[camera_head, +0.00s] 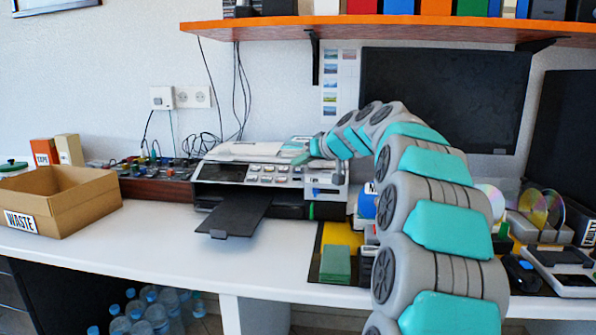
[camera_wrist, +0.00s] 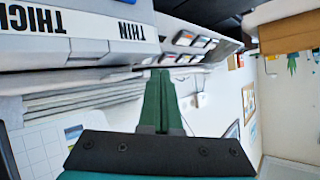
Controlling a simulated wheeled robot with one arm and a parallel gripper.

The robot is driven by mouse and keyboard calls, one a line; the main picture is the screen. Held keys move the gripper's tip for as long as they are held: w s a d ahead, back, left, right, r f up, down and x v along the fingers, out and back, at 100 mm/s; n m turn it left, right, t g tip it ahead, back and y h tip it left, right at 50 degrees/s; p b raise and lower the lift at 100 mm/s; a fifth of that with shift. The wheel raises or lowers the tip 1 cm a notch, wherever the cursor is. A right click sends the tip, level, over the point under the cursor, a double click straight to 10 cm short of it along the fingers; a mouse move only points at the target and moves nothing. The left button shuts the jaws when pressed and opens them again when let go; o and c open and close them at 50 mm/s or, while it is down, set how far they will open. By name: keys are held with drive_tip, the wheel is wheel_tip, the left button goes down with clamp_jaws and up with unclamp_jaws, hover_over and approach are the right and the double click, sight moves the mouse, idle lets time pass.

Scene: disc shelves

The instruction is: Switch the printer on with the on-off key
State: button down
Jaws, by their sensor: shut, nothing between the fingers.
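The printer (camera_head: 228,150) is a grey and black machine on the white desk, with its dark output tray (camera_head: 236,213) folded out at the front. Its panel of several keys (camera_head: 268,173) sits on the front, right of a dark display. The panel also shows in the wrist view (camera_wrist: 195,40), which is turned on its side. I cannot tell which key is the on-off key. My gripper (camera_wrist: 159,74) has its green fingers closed together and empty, pointing toward the printer. In the head view my gripper (camera_head: 300,157) is at the printer's upper right; contact is unclear.
A cardboard box marked WASTE (camera_head: 70,200) stands at the left. A board of small parts (camera_head: 158,180) lies beside the printer. An orange shelf (camera_head: 400,30) and a dark monitor (camera_head: 445,95) are behind. The desk's front left is clear.

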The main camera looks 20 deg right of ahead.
drive_tip(key=shift+f, duration=0.15)
idle(0.4)
drive_tip(key=shift+w+d+f+b, duration=0.15)
drive_tip(key=shift+f+b, duration=0.1)
drive_tip(key=shift+b, duration=0.2)
drive_tip(key=shift+w+d+f+b, duration=0.15)
drive_tip(key=shift+w+f+b, duration=0.1)
drive_tip(key=shift+f+b, duration=0.45)
idle(1.2)
drive_tip(key=shift+s+r+p, duration=0.3)
drive_tip(key=shift+s+r, duration=0.1)
drive_tip(key=shift+r, duration=0.35)
drive_tip(key=shift+r, duration=0.1)
drive_tip(key=r, duration=0.1)
drive_tip(key=s+a+r+p, duration=0.1)
drive_tip(key=r, duration=0.1)
drive_tip(key=s+r, duration=0.1)
drive_tip(key=shift+a+r, duration=0.25)
drive_tip(key=shift+a, duration=0.1)
